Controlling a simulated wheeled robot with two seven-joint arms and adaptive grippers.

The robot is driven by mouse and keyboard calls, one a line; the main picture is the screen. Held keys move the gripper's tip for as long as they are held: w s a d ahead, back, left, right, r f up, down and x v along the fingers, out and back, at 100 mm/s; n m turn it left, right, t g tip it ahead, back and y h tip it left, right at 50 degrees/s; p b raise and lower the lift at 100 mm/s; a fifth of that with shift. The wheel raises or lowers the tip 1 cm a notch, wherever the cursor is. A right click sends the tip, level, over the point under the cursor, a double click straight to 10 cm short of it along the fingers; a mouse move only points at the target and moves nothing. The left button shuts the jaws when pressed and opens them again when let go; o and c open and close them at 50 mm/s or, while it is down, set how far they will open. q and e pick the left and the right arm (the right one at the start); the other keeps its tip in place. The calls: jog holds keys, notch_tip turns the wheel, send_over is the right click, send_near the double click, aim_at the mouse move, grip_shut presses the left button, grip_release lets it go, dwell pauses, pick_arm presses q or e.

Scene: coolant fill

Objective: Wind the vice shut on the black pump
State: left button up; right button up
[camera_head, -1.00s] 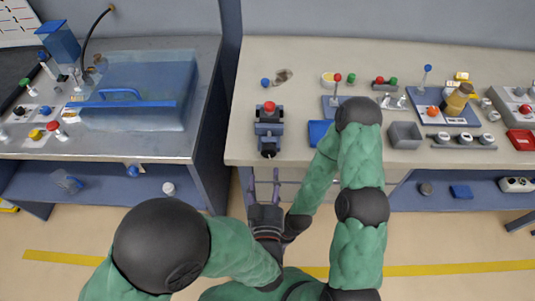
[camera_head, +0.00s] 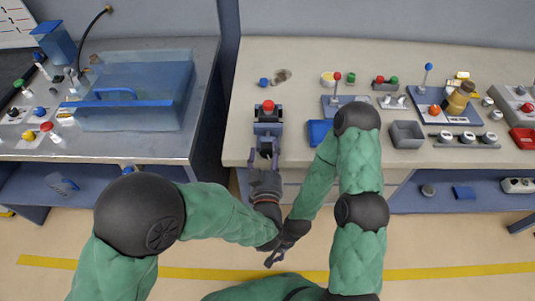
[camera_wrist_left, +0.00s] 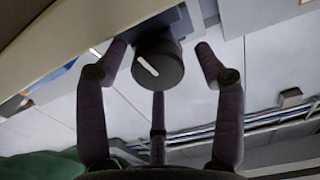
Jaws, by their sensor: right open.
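The grey-blue vice (camera_head: 268,129) stands at the front edge of the right-hand bench. A dark part with a red top (camera_head: 268,106), seemingly the black pump, sits upright at its jaws; whether the jaws touch it cannot be told. The vice's round black knob (camera_wrist_left: 158,70), with a white mark, faces my left wrist camera. My left gripper (camera_head: 264,161) is at the bench edge, its fingers spread on either side of the knob, with gaps visible in the wrist view. My right gripper (camera_head: 279,254) is open and empty, low in front of the bench.
A blue tray (camera_head: 319,132) and a lever stand (camera_head: 345,105) are right of the vice. A grey bin (camera_head: 406,134) and several fittings stand farther right. A small blue knob (camera_head: 263,82) lies behind the vice. A clear blue tank (camera_head: 135,95) stands on the left bench.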

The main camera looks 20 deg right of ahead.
pick_arm(q)
jog(key=c, duration=1)
jog(key=shift+o, duration=0.2)
jog(key=shift+r, duration=0.1)
jog(key=shift+w+d+r+m+p, duration=0.15)
jog(key=shift+m+p, duration=0.15)
jog(key=shift+m, duration=0.4)
jog(key=o, duration=1.1)
jog(key=shift+o, duration=0.2)
jog(key=shift+f, duration=0.2)
